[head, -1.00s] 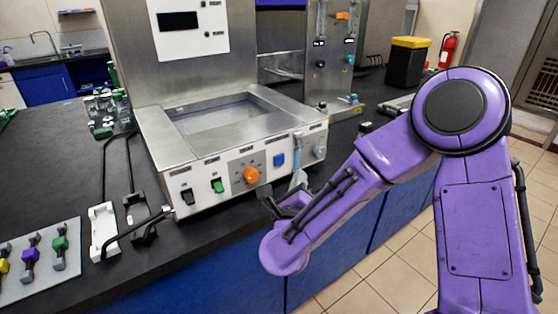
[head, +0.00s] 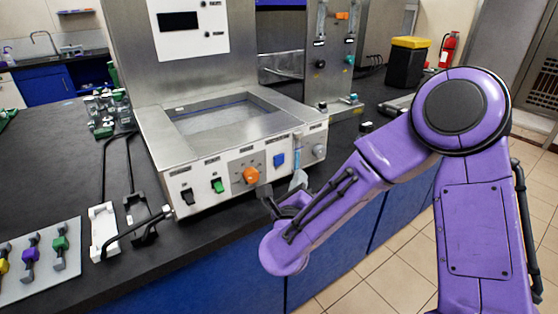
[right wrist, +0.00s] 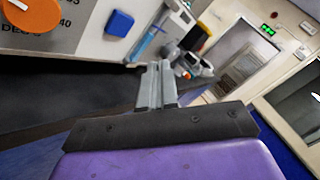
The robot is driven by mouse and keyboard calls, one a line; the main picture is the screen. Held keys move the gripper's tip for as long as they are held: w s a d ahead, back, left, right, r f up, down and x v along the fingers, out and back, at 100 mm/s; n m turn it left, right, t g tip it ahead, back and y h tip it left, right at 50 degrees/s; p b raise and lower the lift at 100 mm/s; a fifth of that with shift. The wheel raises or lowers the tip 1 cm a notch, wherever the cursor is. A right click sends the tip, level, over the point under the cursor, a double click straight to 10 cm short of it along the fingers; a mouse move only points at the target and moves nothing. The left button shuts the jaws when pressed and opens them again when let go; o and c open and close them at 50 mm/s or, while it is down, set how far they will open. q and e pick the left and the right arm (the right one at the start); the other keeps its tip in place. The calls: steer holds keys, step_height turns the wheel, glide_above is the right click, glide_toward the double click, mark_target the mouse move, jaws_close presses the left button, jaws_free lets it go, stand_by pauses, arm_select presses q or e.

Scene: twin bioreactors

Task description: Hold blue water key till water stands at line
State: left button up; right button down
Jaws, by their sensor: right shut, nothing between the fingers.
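The blue water key (head: 279,159) is a square on the bath's white front panel, right of the orange dial. It also shows in the right wrist view (right wrist: 119,23), up and left of my fingertips. A slim pale blue tube (head: 297,148) stands upright beside the key; in the right wrist view it looks tilted (right wrist: 150,40). I cannot make out a line on it. The steel bath basin (head: 185,133) is above the panel. My right gripper (head: 288,203) is in front of the panel, below the key; its fingers (right wrist: 155,70) are together and empty. My left gripper is out of view.
The orange dial (head: 251,175), green switch (head: 217,186) and black switch (head: 188,197) share the panel. A white holder (head: 103,231) with a black cable and a board of coloured clamps (head: 52,273) lie at left. Tiled floor is open at right.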

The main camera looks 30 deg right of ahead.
stand_by(0.7)
steer(key=s+a+f+n+g+y, duration=0.1)
steer(key=s+f+n+g+y, duration=0.15)
steer(key=f+n, duration=0.75)
steer(key=s+a+f+n+g+y, duration=0.1)
steer(key=s+f+n+y, duration=0.4)
steer(key=f, duration=0.9)
steer(key=s+f+n+g, duration=0.3)
steer(key=s+f+n, duration=0.3)
steer(key=s, duration=0.4)
steer(key=s+d+f+n+g+y, duration=0.1)
steer(key=s+f+n+g, duration=0.3)
steer(key=s+f+n, duration=0.2)
steer(key=s+f, duration=0.2)
steer(key=s, duration=0.2)
steer(key=shift+s+f+n, duration=0.3)
steer(key=shift+g+y, duration=0.25)
steer(key=shift+w+a, duration=0.15)
